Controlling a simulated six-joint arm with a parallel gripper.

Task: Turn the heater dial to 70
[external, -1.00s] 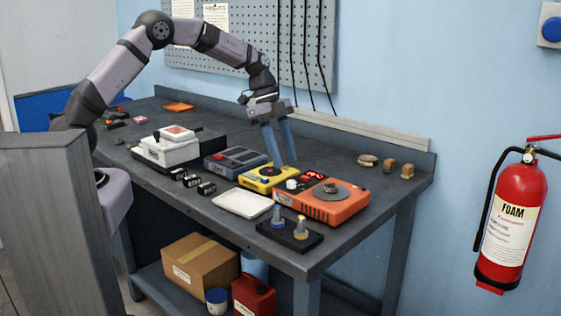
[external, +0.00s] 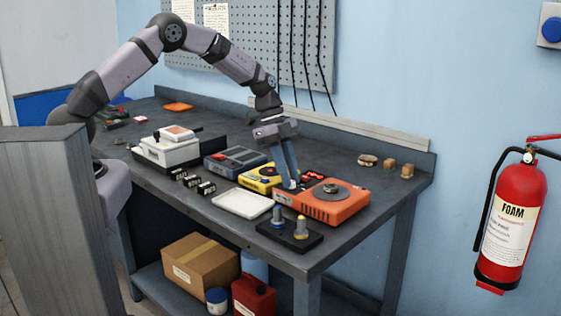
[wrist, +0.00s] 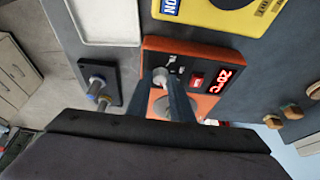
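The orange heater (external: 335,208) stands near the right end of the bench, with a round hot plate (external: 331,189) on top. In the wrist view its dark panel holds a small pale dial (wrist: 160,76), a red switch (wrist: 197,79) and a red display (wrist: 224,82) that appears to read 20°C. My gripper (external: 287,184) points down over the dial. Its two blue-grey fingers are apart, with the tips on either side of the dial or just above it. I cannot tell whether they touch it. The fingers partly hide the dial in the external view.
A yellow device (external: 259,178) stands just left of the heater. A white tray (external: 242,205) and a black holder with two posts (external: 290,237) lie in front. Small brown pieces (external: 390,163) sit at the back right. The bench's right front edge is close to the holder.

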